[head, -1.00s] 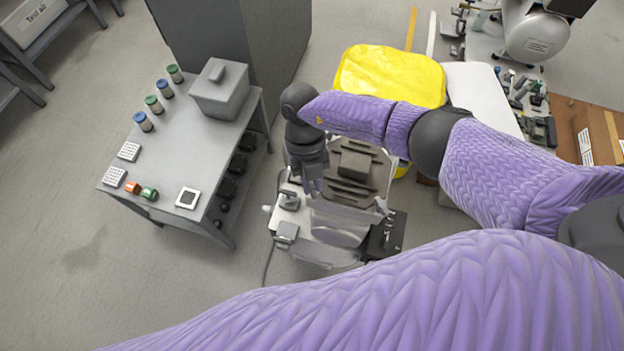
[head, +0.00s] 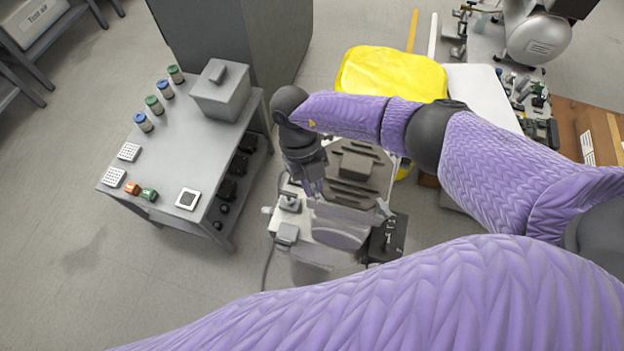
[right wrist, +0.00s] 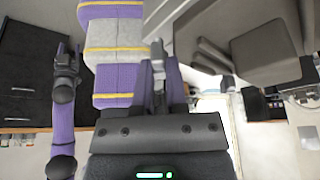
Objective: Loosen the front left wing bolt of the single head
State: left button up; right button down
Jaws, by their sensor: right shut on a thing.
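The single head compressor (head: 338,238) stands on the floor at the centre of the head view, with a dark ribbed top (head: 365,182) and a pale body. My right gripper (head: 313,190) reaches down at the left of that ribbed top. In the right wrist view my right gripper (right wrist: 158,62) is shut on a small grey part, seemingly the wing bolt (right wrist: 157,52); the fingers hide much of it. In the head view the bolt is hidden by the gripper. My left gripper (right wrist: 68,50) hangs at the left of the right wrist view, its fingers apart and empty.
A grey table (head: 180,150) with small jars and a grey box (head: 220,92) stands to the left. A dark cabinet (head: 235,40) is behind. A yellow cover (head: 390,72) lies behind the compressor. Open floor lies at the lower left.

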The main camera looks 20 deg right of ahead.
jog(key=c, duration=0.7)
grip_release()
pick_arm(q)
jog(key=shift+s, duration=0.15)
pick_arm(e)
jog(key=shift+o, duration=0.2)
pick_arm(q)
jog(key=shift+s, duration=0.1)
pick_arm(e)
jog(key=shift+r, duration=0.1)
pick_arm(q)
jog(key=shift+w+d+r+p, duration=0.55)
jog(key=shift+w+r+p, duration=0.2)
jog(key=shift+r+p, duration=0.15)
pick_arm(e)
jog(key=v, duration=0.9)
jog(key=shift+w+r, duration=0.15)
jog(key=shift+r, duration=0.2)
